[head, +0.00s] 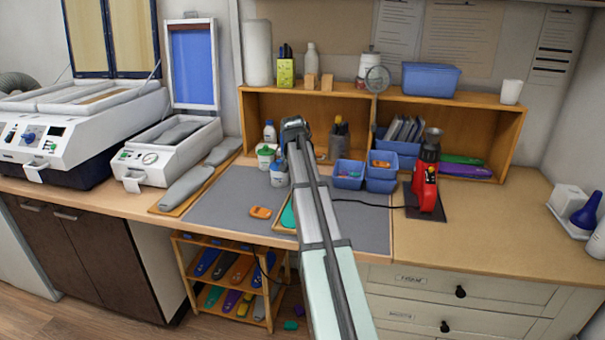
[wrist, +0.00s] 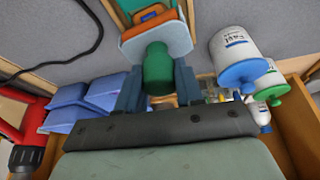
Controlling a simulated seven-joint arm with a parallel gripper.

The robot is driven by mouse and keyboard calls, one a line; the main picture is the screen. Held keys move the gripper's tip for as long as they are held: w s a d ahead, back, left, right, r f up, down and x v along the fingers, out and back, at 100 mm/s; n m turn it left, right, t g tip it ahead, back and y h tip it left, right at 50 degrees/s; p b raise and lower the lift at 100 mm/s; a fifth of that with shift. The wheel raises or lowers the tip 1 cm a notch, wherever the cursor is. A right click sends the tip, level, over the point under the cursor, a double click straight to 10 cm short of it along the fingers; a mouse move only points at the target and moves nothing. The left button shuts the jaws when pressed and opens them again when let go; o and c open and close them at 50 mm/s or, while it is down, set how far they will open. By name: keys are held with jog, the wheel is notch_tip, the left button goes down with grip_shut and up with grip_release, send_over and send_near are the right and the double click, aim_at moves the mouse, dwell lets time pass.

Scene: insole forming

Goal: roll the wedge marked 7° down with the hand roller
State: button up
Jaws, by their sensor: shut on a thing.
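My gripper (wrist: 158,90) is shut on a green handle, which I take to be the hand roller (wrist: 158,68). In the head view, the teal insole (head: 288,216) lies in a shallow wooden tray, partly behind my arm. An orange wedge (head: 260,212) lies on the grey mat (head: 222,198), left of the tray. No degree mark is readable. My gripper and the roller are hidden in the head view.
Blue bins (head: 348,174) and a red tool (head: 425,185) with a black cable stand right of my arm. White bottles (head: 266,155) stand behind the mat, near the wooden shelf (head: 450,110).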

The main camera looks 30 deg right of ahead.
jog(key=shift+w+d, duration=0.2)
jog(key=shift+w, duration=0.1)
jog(key=shift+w+d, duration=0.25)
jog(key=shift+w, duration=0.05)
dwell(0.3)
jog(key=shift+w+d, duration=0.2)
jog(key=shift+w, duration=0.05)
dwell(0.4)
notch_tip(320, 180, up, 7)
dwell(0.9)
jog(key=shift+r, duration=0.1)
dwell(0.5)
